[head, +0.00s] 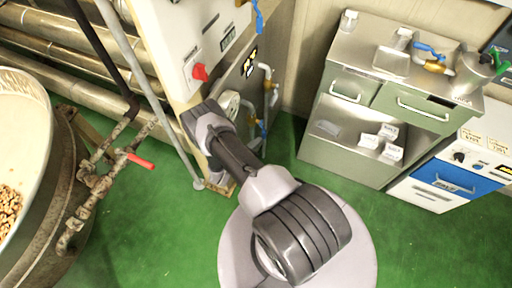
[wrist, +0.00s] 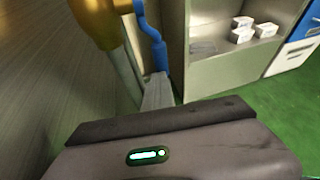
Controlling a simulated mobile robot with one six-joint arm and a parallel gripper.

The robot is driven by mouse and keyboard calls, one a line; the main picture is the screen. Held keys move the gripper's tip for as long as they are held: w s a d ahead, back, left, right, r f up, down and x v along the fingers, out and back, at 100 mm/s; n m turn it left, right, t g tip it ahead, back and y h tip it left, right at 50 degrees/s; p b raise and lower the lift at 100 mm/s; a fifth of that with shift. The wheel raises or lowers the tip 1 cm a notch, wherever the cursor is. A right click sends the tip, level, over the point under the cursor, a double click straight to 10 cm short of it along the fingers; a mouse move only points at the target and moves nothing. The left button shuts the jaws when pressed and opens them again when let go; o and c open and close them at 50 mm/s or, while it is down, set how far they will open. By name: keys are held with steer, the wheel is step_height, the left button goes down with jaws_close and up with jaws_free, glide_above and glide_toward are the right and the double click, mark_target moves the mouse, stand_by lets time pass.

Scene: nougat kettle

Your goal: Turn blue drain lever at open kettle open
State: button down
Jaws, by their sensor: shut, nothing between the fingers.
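The blue lever (wrist: 153,45) hangs from a brass valve (wrist: 103,22) at the top of the wrist view. My gripper's grey fingers (wrist: 157,92) are shut and empty just below it. The lever's lower end meets or overlaps the fingertips in the picture; I cannot tell whether they touch. In the head view, a blue lever (head: 262,130) shows on the pipework beside the white panel, and my arm hides most of my gripper. The open kettle (head: 38,130) stands at the left with nuts inside. A red-handled lever (head: 141,161) shows on the pipes beside it.
A steel cabinet (head: 340,150) with small white boxes stands at the right, with a blue-and-white unit (head: 455,178) beside it. A white control panel (head: 190,45) with a red knob is close to my arm. Green floor (head: 400,250) is clear in front.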

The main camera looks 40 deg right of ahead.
mark_target(264, 135)
steer(key=r+p, duration=0.2)
steer(key=s+r, duration=0.1)
steer(key=r, duration=0.1)
steer(key=shift+a+r+p, duration=0.1)
steer(key=shift+a+p, duration=0.15)
steer(key=shift+p, duration=0.15)
steer(key=s+a+p, duration=0.4)
steer(key=s+a, duration=0.4)
steer(key=s, duration=0.4)
steer(key=shift+s+a+r, duration=0.25)
steer(key=shift+r, duration=0.1)
